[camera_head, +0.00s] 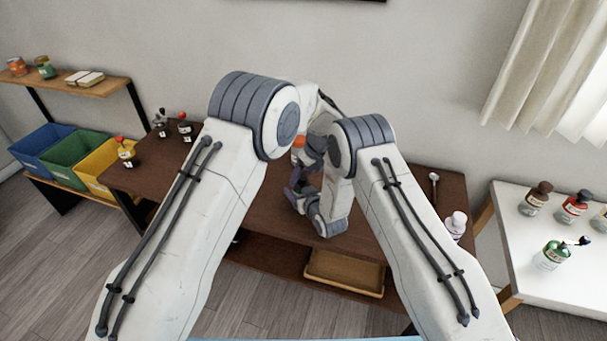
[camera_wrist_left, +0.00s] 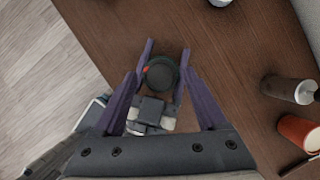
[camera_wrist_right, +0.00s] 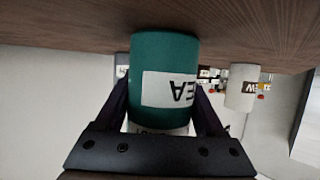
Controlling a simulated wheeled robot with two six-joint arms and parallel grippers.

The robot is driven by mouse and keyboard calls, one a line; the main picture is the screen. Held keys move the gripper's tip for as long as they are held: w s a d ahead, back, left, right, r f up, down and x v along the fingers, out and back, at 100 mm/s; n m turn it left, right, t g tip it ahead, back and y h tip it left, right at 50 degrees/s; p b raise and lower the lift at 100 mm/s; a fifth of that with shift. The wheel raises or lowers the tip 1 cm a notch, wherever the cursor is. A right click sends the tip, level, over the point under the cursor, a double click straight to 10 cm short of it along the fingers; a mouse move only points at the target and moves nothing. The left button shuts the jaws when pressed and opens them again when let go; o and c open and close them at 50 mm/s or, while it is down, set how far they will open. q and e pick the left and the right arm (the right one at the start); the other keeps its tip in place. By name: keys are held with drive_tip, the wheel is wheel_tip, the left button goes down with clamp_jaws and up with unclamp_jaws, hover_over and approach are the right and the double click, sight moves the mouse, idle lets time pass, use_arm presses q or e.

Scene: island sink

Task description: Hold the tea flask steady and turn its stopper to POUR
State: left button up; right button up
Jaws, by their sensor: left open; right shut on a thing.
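The tea flask (camera_wrist_right: 163,85) is a green cylinder with a white label whose letters show upside down in the right wrist view. My right gripper (camera_wrist_right: 160,80) is shut on it, a finger at each side. The flask's dark round stopper (camera_wrist_left: 161,73) shows from above in the left wrist view, with an orange-red mark at its left edge. My left gripper (camera_wrist_left: 168,50) is open, one finger on each side of the stopper; I cannot tell whether either touches it. In the head view my left gripper (camera_head: 296,182) is partly visible, and my arms hide the flask.
An orange jar (camera_wrist_left: 298,130) and a dark-and-white bottle (camera_wrist_left: 288,89) stand on the brown table (camera_head: 415,185), right of the flask in the left wrist view. A pale labelled container (camera_wrist_right: 243,88) is in the right wrist view. A yellow tray (camera_head: 344,272) is on the lower shelf.

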use_arm(q)
drive_tip(key=shift+f, duration=0.15)
clamp_jaws()
drive_tip(key=shift+w+n+g+y, duration=0.15)
drive_tip(key=shift+n+g+y, duration=0.25)
drive_tip(key=shift+n, duration=1.1)
unclamp_jaws()
drive_tip(key=v, duration=1.2)
